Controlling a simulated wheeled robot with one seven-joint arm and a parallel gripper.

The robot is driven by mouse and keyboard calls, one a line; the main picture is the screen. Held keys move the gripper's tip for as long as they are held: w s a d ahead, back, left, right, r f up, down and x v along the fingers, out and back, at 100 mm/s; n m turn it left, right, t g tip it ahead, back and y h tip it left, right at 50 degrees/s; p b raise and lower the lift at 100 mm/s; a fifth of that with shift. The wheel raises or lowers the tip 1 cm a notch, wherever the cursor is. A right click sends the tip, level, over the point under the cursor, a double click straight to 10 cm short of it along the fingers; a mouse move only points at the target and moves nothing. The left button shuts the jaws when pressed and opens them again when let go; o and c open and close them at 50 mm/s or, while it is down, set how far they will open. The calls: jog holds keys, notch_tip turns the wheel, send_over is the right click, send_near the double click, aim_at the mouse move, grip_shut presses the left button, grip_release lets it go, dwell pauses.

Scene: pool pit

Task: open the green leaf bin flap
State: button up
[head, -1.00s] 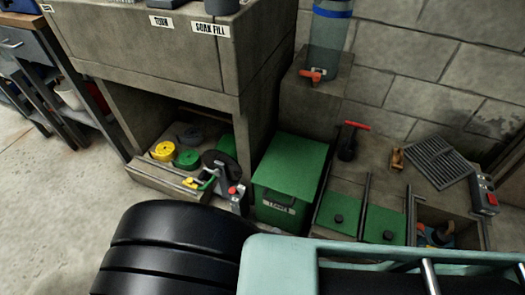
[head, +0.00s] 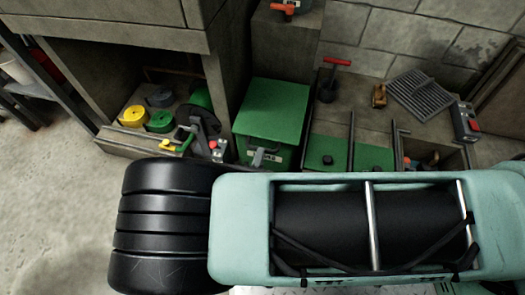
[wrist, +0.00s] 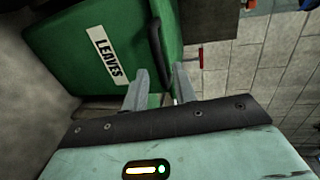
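The green leaf bin (head: 272,108) stands beside the concrete bench in the head view, its top flat and looking closed. In the wrist view, its green front (wrist: 70,45) carries a white LEAVES label (wrist: 106,52) and a dark bar handle (wrist: 155,38). My gripper (wrist: 161,72) is open, its two grey fingers apart, with the handle's lower end lying between the fingertips in the picture. I cannot tell whether they touch it. In the head view, the grey fingers of my gripper (head: 263,156) show at the bin's front and cover its label.
Green flat covers (head: 323,152) and dark upright bars are right of the bin. A red-handled tool (head: 329,88), a grate (head: 423,94) and a grey box with red buttons (head: 465,122) lie beyond. Yellow and green coils (head: 158,121) and a dark reel sit left, under the bench.

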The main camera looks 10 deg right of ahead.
jog(key=shift+b+x, duration=0.5)
jog(key=shift+x, duration=1.75)
